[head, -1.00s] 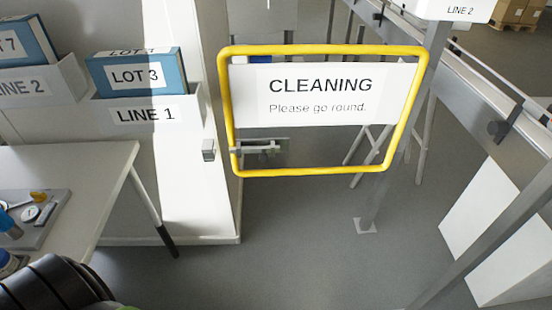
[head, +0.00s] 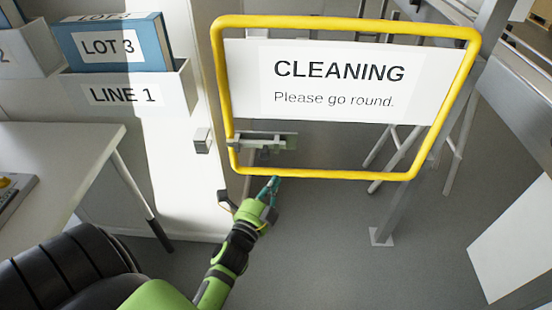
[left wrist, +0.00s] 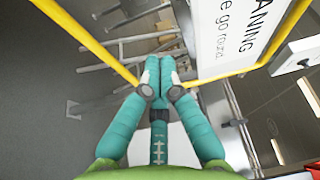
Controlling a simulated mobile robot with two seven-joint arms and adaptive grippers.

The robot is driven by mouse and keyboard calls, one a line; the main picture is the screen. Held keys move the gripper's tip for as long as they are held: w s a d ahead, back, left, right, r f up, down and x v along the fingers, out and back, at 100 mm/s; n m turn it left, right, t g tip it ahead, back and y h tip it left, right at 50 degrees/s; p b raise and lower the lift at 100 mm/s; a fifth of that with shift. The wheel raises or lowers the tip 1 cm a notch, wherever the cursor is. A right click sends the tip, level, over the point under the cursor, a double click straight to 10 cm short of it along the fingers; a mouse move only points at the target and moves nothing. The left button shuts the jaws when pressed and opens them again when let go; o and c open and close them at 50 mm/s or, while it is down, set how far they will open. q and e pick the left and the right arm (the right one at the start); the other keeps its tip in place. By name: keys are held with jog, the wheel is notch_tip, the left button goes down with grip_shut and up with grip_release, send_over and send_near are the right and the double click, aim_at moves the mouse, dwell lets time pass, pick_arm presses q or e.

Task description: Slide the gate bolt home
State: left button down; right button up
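The yellow-framed gate (head: 345,176) carries a white "CLEANING" sign (head: 340,82). The grey metal bolt (head: 262,141) sits on a plate at the gate's lower left. A small grey keeper block (head: 203,140) is on the white post to its left, with a gap between the bolt and the block. My left gripper (head: 269,187) is just below the bolt and the gate's bottom bar, apart from the bolt. In the left wrist view its teal fingers (left wrist: 160,66) are together at the tips, with nothing seen between them. My right gripper is not in view.
A white table (head: 70,165) stands at left, with a "LINE 1" bin (head: 135,92) holding a blue "LOT 3" binder (head: 112,43) behind it. Metal rails and legs (head: 395,190) stand behind and right of the gate. The grey floor below the gate is clear.

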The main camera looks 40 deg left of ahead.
pick_arm(q)
jog(key=w+a, duration=0.2)
jog(key=w, duration=0.8)
jog(key=s+a, duration=0.2)
jog(key=a, duration=0.1)
jog(key=shift+a+f, duration=0.1)
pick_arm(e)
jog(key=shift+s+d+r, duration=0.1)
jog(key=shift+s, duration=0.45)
pick_arm(q)
jog(key=shift+s+a, duration=0.1)
jog(key=shift+s, duration=0.05)
jog(key=s+a+p, duration=0.1)
jog(key=s+a, duration=0.2)
jog(key=a, duration=0.3)
jog(key=shift+s+a, duration=0.15)
jog(key=shift+s, duration=0.25)
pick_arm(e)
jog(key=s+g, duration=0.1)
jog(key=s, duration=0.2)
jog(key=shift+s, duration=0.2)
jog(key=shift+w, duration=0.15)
